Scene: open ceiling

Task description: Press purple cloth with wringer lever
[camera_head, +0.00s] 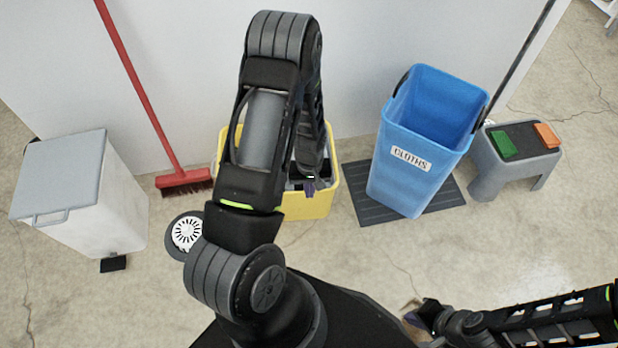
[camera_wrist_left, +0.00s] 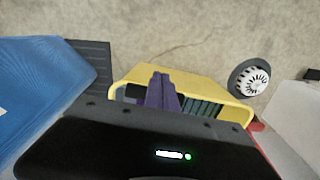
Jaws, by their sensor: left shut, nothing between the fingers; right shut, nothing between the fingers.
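The yellow bucket (camera_head: 322,206) stands on the floor by the wall, partly covered by my left arm. In the left wrist view the bucket (camera_wrist_left: 200,80) has a dark slatted insert (camera_wrist_left: 203,109), which looks like the wringer. My right gripper (camera_head: 411,318) is low at the right, shut and empty, away from the bucket.
A blue bin labelled CLOTHS (camera_head: 418,135) stands right of the bucket on a dark mat (camera_head: 372,207). Further right is a grey stool (camera_head: 538,170) with green and orange pieces. A white lidded bin (camera_head: 110,205), red broom (camera_head: 183,180) and floor drain (camera_head: 187,233) are at left.

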